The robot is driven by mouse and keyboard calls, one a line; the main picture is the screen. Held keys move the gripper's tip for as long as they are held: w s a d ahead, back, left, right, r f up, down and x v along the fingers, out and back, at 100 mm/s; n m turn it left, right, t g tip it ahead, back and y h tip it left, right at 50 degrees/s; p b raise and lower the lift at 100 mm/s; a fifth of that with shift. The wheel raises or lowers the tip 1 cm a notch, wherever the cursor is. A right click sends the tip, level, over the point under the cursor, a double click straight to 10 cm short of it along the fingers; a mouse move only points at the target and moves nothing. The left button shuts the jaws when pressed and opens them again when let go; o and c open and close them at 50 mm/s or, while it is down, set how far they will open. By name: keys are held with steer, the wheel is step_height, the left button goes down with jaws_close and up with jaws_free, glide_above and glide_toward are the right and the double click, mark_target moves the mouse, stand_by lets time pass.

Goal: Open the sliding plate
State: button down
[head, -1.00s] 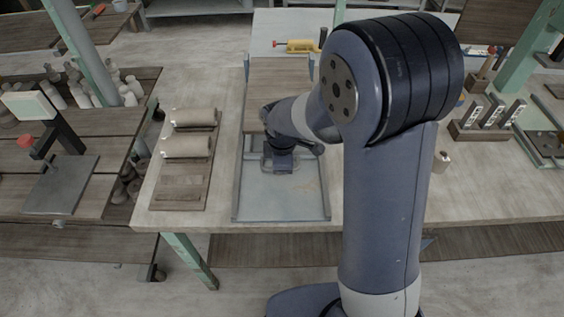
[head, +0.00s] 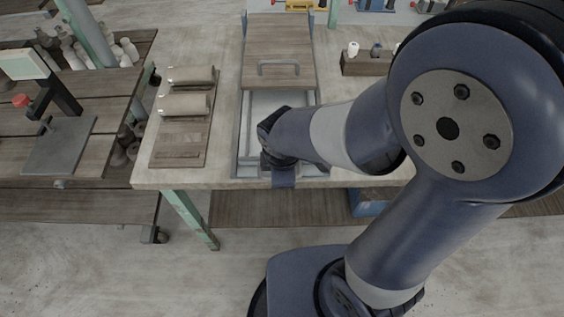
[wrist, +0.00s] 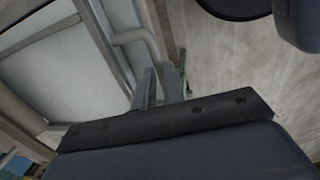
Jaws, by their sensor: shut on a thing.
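In the wrist view, the fingers (wrist: 160,88) are closed on a bent grey bar handle (wrist: 137,38) beside the pale surface. The exact grip point is partly hidden by the fingers and gripper body.
A wooden block with small items (head: 368,64) stands at the back right. A side bench (head: 60,145) stands at the left. Open floor lies in front.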

stand_by(0.3)
steer(key=c, duration=1.5)
jaws_free()
steer(key=shift+r, duration=0.15)
step_height(320, 180, up, 10)
steer(key=s+p, duration=0.1)
steer(key=s, duration=0.1)
steer(key=shift+r, duration=0.15)
